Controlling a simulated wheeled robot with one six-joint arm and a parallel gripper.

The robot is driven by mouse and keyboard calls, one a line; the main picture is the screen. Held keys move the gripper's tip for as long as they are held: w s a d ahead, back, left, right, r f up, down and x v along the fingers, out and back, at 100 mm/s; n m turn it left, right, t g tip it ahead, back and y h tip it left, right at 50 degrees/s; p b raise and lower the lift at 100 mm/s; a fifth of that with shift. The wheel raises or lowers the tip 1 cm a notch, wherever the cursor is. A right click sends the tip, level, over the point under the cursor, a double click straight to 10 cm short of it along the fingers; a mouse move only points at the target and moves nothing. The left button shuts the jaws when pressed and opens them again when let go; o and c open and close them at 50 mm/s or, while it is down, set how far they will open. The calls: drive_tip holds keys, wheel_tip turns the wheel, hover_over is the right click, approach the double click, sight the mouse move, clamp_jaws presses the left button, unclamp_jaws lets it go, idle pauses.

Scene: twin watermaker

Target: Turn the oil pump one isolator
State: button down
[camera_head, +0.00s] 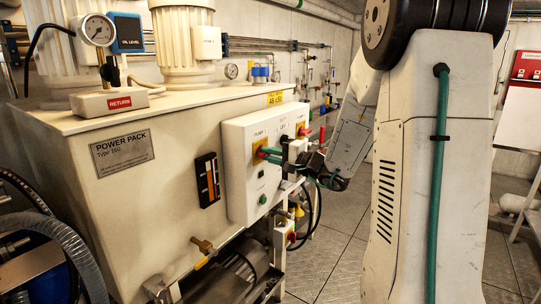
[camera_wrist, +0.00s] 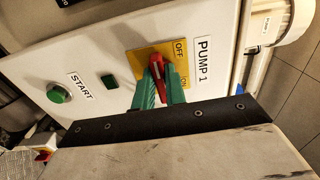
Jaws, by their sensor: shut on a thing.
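The pump one isolator has a red handle (camera_wrist: 156,62) on a yellow plate (camera_wrist: 141,57) marked OFF, beside a PUMP 1 label (camera_wrist: 203,62). My gripper (camera_wrist: 158,88) has green fingers, one on each side of the red handle, and is shut on it. The fingers hide part of the handle, so its exact angle is hard to tell. In the head view my gripper (camera_head: 271,154) reaches from the right to the yellow plate (camera_head: 259,146) on the white control panel (camera_head: 236,172).
A green START button (camera_wrist: 58,95) and a small dark green square (camera_wrist: 109,81) share the panel. A second isolator (camera_head: 303,131) with a red handle sits to the right. The power pack cabinet (camera_head: 120,195) stands left; hoses (camera_head: 60,235) hang at its side. Tiled floor lies open behind.

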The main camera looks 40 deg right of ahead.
idle(0.4)
drive_tip(key=c, duration=1.4)
unclamp_jaws()
drive_tip(key=shift+c, duration=0.2)
drive_tip(key=v, duration=0.7)
drive_tip(key=shift+s+d, duration=0.15)
drive_tip(key=shift+s, duration=0.2)
